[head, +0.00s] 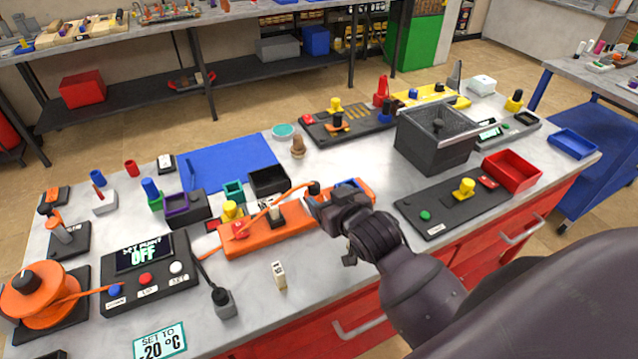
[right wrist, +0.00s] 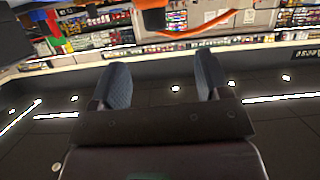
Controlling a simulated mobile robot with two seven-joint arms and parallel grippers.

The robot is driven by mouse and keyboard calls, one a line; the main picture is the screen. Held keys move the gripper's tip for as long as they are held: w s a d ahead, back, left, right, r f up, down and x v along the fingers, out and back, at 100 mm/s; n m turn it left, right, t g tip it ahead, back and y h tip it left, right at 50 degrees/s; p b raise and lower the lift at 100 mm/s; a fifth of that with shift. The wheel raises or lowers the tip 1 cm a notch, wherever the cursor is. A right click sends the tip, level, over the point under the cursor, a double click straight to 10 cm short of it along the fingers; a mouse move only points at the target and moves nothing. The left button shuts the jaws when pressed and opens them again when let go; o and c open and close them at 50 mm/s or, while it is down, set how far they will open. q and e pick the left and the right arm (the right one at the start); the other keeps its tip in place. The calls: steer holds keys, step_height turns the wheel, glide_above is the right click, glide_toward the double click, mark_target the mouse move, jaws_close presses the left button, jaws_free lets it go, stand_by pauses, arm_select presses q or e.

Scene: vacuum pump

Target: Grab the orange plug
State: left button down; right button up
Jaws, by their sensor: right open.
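An orange cable (head: 272,207) arches over the orange board (head: 262,243) and ends in a dark tip (head: 314,187). Which part is the orange plug is not clear; this cable end is the likeliest. My right gripper (head: 322,208) is beside this end, above the right part of the board. In the right wrist view, the two fingers (right wrist: 162,82) are spread with nothing between them. A dark cylinder with orange on it (right wrist: 152,18) and an orange cable (right wrist: 205,27) show beyond the fingers, at the top. My left gripper is not in view.
A yellow knob (head: 230,210) and a red button (head: 240,230) are on the orange board. A black open box (head: 268,181) stands behind it, and a small white block (head: 279,274) in front. An orange spool (head: 38,295) is far left. A grey bin (head: 430,140) stands back right.

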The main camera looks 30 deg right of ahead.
mark_target(317, 188)
steer(key=shift+m+g, duration=0.3)
steer(key=x, duration=0.5)
steer(key=shift+w+d+f, duration=0.2)
steer(key=shift+d+f, duration=0.1)
steer(key=shift+w, duration=0.55)
steer(key=shift+p+x, duration=0.5)
steer(key=shift+x, duration=1.65)
steer(key=shift+r, duration=0.15)
steer(key=c, duration=1)
steer(key=shift+c, duration=0.2)
